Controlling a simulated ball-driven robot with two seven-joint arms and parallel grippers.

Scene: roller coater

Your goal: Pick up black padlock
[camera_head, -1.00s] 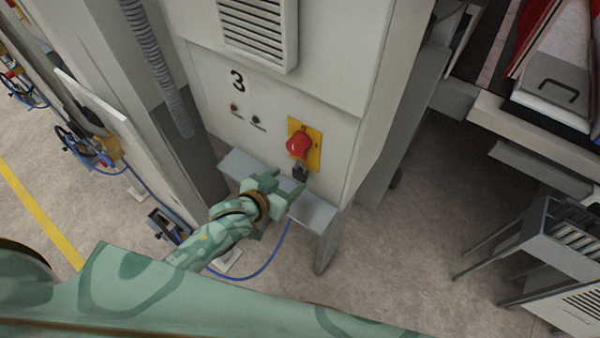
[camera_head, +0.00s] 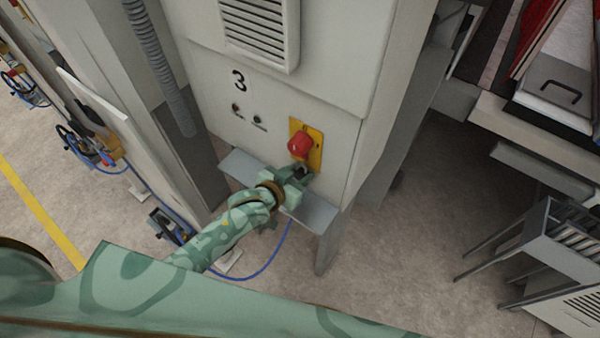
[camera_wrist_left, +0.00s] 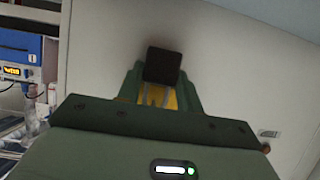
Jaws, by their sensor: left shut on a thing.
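The black padlock (camera_head: 301,171) shows as a small dark shape just below the red rotary switch (camera_head: 299,146), which sits on a yellow plate (camera_head: 316,150) on the machine cabinet. My left gripper (camera_head: 304,176) reaches up to it over the grey ledge and is shut on it. In the left wrist view the padlock (camera_wrist_left: 162,65) is a dark block between the green fingertips (camera_wrist_left: 160,84), with yellow behind it. The fingers hide part of the padlock, and I cannot tell whether it still touches the switch. My right gripper is not in view.
The cabinet front (camera_head: 270,100) with the number 3 stands straight ahead. A narrow grey ledge (camera_head: 315,212) juts out below the switch. A grey conduit (camera_head: 155,60) and a column stand left. A metal rack (camera_head: 560,250) is at the right. Open floor lies between.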

